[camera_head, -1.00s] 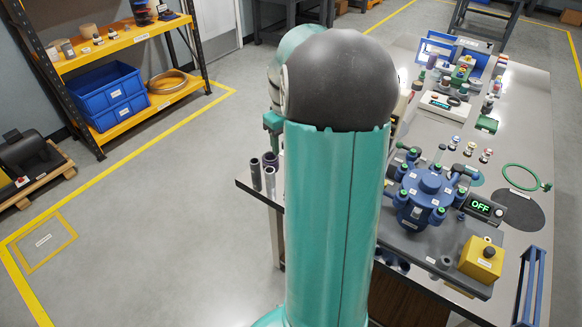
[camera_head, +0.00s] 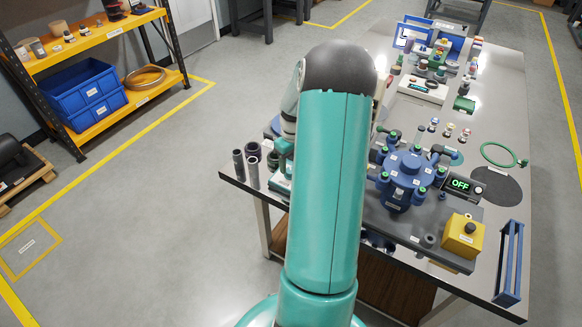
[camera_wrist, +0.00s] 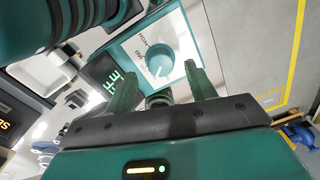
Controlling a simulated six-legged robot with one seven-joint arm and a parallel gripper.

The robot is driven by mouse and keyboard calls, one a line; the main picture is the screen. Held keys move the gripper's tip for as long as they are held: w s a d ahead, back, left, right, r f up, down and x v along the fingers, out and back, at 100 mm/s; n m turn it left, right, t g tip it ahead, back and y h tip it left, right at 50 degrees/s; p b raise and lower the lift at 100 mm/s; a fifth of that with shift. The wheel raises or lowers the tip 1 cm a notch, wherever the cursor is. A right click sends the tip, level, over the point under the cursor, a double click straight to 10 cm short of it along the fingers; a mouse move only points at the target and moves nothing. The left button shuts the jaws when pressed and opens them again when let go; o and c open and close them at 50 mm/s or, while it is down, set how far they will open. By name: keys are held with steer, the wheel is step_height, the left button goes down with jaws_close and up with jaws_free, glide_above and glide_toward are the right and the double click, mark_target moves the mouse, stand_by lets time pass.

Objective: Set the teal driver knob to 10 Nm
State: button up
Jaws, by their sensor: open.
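In the wrist view a round teal knob (camera_wrist: 160,58) with a white pointer line sits on a white plate with a teal border. A dark display (camera_wrist: 104,84) with green letters lies left of the knob, partly behind a finger. In the head view my arm hides the gripper and the knob; a teal part (camera_head: 284,150) shows at the bench's left end.
The grey bench (camera_head: 505,135) holds a blue multi-port vessel (camera_head: 408,172), a display reading OFF (camera_head: 460,184), a yellow button box (camera_head: 462,236) and a blue rack (camera_head: 508,262). Dark tubes (camera_head: 238,165) stand at the near left corner.

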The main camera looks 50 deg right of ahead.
mark_target(291, 173)
steer(key=shift+f, duration=1.35)
steer(key=c, duration=1)
steer(key=shift+o, duration=0.2)
steer(key=shift+m, duration=0.4)
steer(key=m, duration=0.3)
steer(key=shift+w, duration=0.1)
steer(key=shift+m, duration=2)
